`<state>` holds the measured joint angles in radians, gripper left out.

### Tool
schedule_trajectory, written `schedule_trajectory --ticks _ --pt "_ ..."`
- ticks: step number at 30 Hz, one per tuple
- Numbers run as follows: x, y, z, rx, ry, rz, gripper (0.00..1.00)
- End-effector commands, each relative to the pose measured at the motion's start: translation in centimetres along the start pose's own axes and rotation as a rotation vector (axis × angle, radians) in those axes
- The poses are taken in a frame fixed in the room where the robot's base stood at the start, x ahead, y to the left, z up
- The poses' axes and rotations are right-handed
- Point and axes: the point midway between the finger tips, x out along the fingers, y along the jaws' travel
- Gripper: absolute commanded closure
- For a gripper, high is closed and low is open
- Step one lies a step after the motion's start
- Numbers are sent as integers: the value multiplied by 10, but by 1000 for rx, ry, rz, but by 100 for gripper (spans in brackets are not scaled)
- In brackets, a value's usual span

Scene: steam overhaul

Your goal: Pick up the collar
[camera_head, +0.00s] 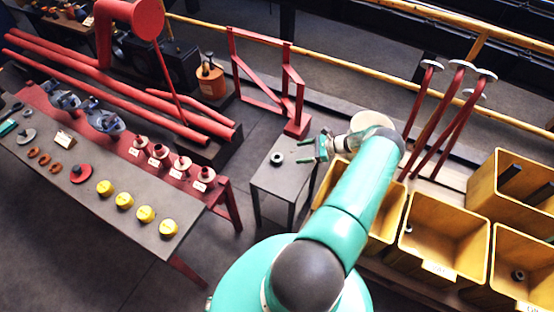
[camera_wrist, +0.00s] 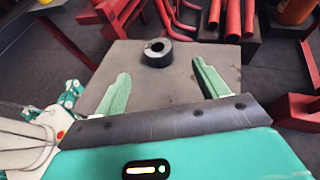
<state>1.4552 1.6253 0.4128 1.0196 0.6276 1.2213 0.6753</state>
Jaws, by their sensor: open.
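The collar (camera_head: 276,158) is a small dark grey ring lying flat on the grey top of a small stand (camera_head: 285,181). In the wrist view the collar (camera_wrist: 158,52) lies near the far edge of the stand top, with its hole facing up. My gripper (camera_head: 325,147) is to the right of the collar in the head view, over the right side of the stand. In the wrist view my gripper's two green fingers (camera_wrist: 160,85) are spread wide apart. The collar shows beyond and between their tips, apart from both. Nothing is between the fingers.
A long table (camera_head: 120,225) on the left holds yellow caps, red flanged parts and other fittings. Yellow bins (camera_head: 440,228) stand on the right; one contains a small ring (camera_head: 518,275). A red frame (camera_head: 270,82) stands behind the stand. Most of the stand top is clear.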

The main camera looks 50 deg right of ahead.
Motion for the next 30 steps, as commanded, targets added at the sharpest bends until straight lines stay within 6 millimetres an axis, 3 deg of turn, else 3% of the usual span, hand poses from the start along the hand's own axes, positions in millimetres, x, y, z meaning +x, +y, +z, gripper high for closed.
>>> schedule_trajectory --ticks 12,20,30 --pt "70 1 0 3 -4 0 27" --pt "90 1 0 3 -3 -1 27" --pt "135 4 0 2 -2 0 27"
